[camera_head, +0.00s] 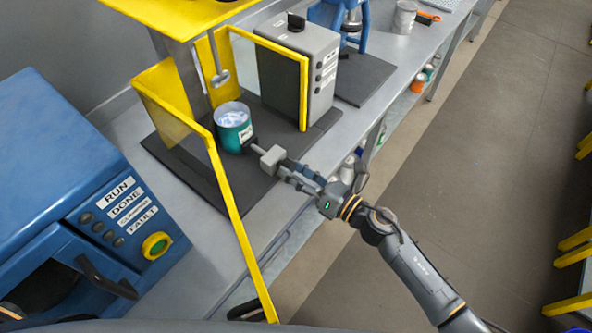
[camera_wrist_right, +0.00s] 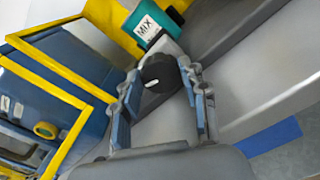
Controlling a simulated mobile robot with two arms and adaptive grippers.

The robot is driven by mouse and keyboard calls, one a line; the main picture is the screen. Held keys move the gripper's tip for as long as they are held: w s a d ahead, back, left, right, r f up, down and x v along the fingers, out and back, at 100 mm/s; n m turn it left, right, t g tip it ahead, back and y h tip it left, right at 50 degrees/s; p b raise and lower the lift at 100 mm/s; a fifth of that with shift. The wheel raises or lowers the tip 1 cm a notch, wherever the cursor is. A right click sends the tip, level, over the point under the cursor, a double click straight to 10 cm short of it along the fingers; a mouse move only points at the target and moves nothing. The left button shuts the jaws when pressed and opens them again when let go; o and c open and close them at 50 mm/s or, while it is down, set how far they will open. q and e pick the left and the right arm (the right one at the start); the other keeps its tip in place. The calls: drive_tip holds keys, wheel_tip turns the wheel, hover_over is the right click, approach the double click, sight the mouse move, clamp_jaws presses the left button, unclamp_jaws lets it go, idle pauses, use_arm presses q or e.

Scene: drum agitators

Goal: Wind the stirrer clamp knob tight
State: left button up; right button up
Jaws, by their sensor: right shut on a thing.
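The black knob (camera_wrist_right: 158,72), with a white mark on its face, sits between the fingertips of my right gripper (camera_wrist_right: 160,78) in the right wrist view. The gripper is shut on it. In the head view, my right gripper (camera_head: 282,167) reaches in from the right to a grey block (camera_head: 271,158) with a dark stem beside the teal can (camera_head: 232,134); the knob is hard to make out there. The can holds pale contents and shows its MIX label in the wrist view (camera_wrist_right: 149,27). A metal stirrer (camera_head: 217,68) hangs above it. My left gripper is not in view.
Yellow guard bars (camera_head: 231,205) frame the can and its dark base (camera_head: 170,161). A grey control box (camera_head: 318,60) stands behind. A blue machine (camera_head: 55,150) with a green button is at left. The aisle floor (camera_head: 480,150) at right is clear.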

drive_tip(key=shift+m, duration=1)
drive_tip(key=o, duration=1.1)
drive_tip(key=shift+o, duration=0.2)
drive_tip(key=shift+d, duration=0.1)
drive_tip(key=v, duration=1.2)
